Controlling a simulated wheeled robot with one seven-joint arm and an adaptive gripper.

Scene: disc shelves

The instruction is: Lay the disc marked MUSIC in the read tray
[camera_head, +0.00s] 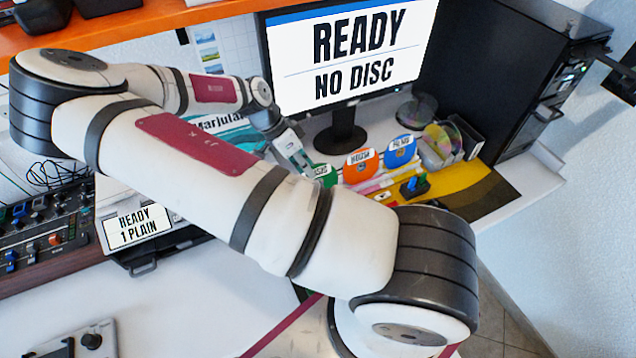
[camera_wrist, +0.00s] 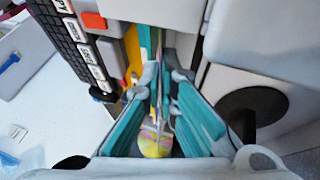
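A green disc (camera_head: 327,178) stands upright in the row of discs on the desk. Its white label is partly covered by my gripper, and only the end of a word, apparently "SIC", shows. My gripper (camera_head: 303,164) is low beside this disc, its teal fingers angled down toward the row. In the wrist view the fingertips (camera_wrist: 164,76) are close together with thin upright edges between them. I cannot tell whether they press on a disc. The read tray is not clearly visible; a black computer tower (camera_head: 500,70) stands at right. The monitor (camera_head: 352,55) reads "READY NO DISC".
An orange disc (camera_head: 360,166) and a blue disc (camera_head: 399,151) stand right of the green one. A device (camera_head: 137,226) labelled "READY 1 PLAIN" sits at left. The desk's front left is mostly clear.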

